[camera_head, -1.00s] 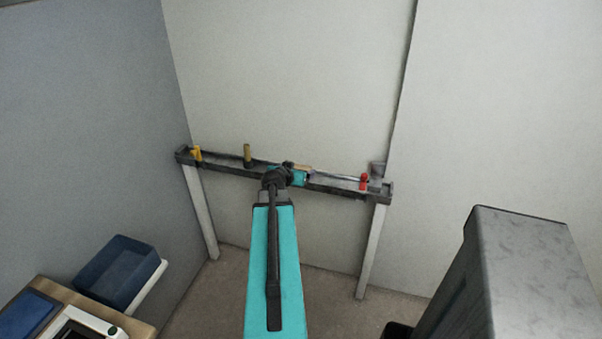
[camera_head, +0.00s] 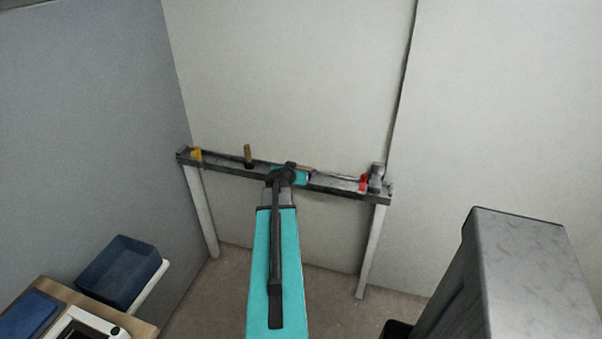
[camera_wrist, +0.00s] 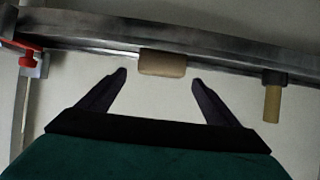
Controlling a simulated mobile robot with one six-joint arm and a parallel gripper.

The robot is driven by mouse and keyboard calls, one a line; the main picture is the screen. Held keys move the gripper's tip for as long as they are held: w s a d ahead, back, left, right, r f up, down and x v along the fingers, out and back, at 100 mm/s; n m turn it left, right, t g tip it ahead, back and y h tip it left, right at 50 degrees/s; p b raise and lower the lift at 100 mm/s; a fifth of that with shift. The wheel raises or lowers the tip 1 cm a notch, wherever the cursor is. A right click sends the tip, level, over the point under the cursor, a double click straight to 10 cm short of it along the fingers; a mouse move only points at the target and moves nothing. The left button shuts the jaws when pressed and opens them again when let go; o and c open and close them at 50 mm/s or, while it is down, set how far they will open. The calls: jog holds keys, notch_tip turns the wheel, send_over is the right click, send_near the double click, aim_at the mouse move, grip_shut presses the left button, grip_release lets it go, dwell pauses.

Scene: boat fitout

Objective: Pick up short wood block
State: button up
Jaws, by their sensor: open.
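The short wood block (camera_wrist: 162,63) is a small tan piece at the rail's edge in the wrist view, centred just beyond my fingertips. In the head view only a sliver of the block (camera_head: 305,167) shows behind my arm's end. My gripper (camera_wrist: 160,78) is open and empty in the wrist view. Its two dark fingers point toward the block, one to each side, and appear short of it. In the head view my arm's end hides the fingers.
The narrow dark shelf (camera_head: 335,188) runs along the wall on two pale legs. It also holds a yellow item (camera_head: 197,154), an upright olive-brown handle (camera_head: 248,155) and a red clamp (camera_head: 364,182). A blue bin (camera_head: 118,272) stands at lower left. A grey cabinet (camera_head: 520,270) stands at right.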

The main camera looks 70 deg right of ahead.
jog(key=shift+p+x, duration=0.5)
jog(key=shift+x, duration=1.1)
jog(key=c, duration=1.2)
jog(key=shift+r, duration=0.2)
jog(key=shift+r+b, duration=0.5)
jog(key=shift+r, duration=0.7)
jog(key=s+a+p, duration=0.1)
jog(key=s+a, duration=0.1)
jog(key=a, duration=0.1)
jog(key=s+a+r+p, duration=0.1)
jog(key=s+a, duration=0.1)
jog(key=s+a+r+p, duration=0.1)
jog(key=s+a+p, duration=0.1)
jog(key=s+a, duration=0.1)
jog(key=shift+a+r, duration=0.1)
jog(key=shift+a, duration=0.25)
jog(key=shift+s+p, duration=0.1)
jog(key=shift+p, duration=0.35)
